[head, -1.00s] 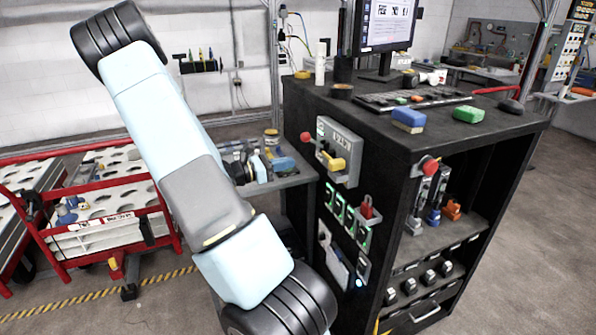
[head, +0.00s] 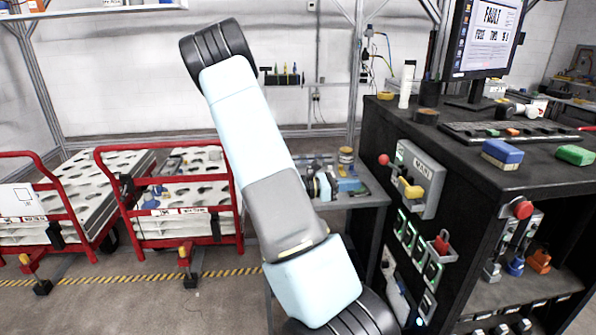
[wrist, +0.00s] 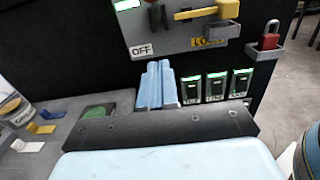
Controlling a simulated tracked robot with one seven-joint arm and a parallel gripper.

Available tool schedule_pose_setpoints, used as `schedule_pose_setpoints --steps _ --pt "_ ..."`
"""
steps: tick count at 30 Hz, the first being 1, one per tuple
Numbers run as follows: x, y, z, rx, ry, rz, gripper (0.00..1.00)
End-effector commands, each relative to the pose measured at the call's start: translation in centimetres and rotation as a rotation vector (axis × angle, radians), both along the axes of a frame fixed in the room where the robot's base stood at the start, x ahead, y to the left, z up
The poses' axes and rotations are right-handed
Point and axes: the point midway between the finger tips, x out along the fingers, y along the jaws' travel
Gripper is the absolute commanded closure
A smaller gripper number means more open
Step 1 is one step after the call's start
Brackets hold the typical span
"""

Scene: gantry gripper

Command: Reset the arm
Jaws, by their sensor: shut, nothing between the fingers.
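My light-blue and grey arm (head: 277,205) rises through the middle of the head view, with its dark ribbed upper joint (head: 217,52) against the back wall. My gripper (wrist: 158,68) shows in the wrist view, its two light-blue fingers shut together and empty. The fingers are in front of the dark cabinet face, below the grey switch box (wrist: 185,30) and left of the green-lit switches (wrist: 214,86). Whether they touch anything cannot be told. The switch box (head: 416,178) has a yellow handle there.
The black cabinet (head: 480,215) fills the right side, carrying a monitor (head: 484,38) that reads FAULT. A small grey side table (head: 372,197) with bottles stands beside my arm. Red carts (head: 180,243) stand at the left.

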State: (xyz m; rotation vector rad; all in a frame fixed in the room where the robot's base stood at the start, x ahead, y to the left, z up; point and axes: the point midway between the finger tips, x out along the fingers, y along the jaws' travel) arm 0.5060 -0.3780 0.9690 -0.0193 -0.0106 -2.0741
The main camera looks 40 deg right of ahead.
Motion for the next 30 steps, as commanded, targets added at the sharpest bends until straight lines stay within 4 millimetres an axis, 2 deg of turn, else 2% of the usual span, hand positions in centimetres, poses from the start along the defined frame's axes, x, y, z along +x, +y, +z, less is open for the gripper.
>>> schedule_pose_setpoints --steps 7,11,17,30 --pt "-0.1 0.1 0.1 0.003 -0.009 -0.003 1.0" --pt "-0.4 0.9 0.5 0.026 -0.071 -0.024 1.0" --pt "-1.4 3.7 1.9 0.105 -0.266 -0.093 1.0" --pt "-3.1 11.2 5.1 0.304 -0.71 -0.245 1.0"
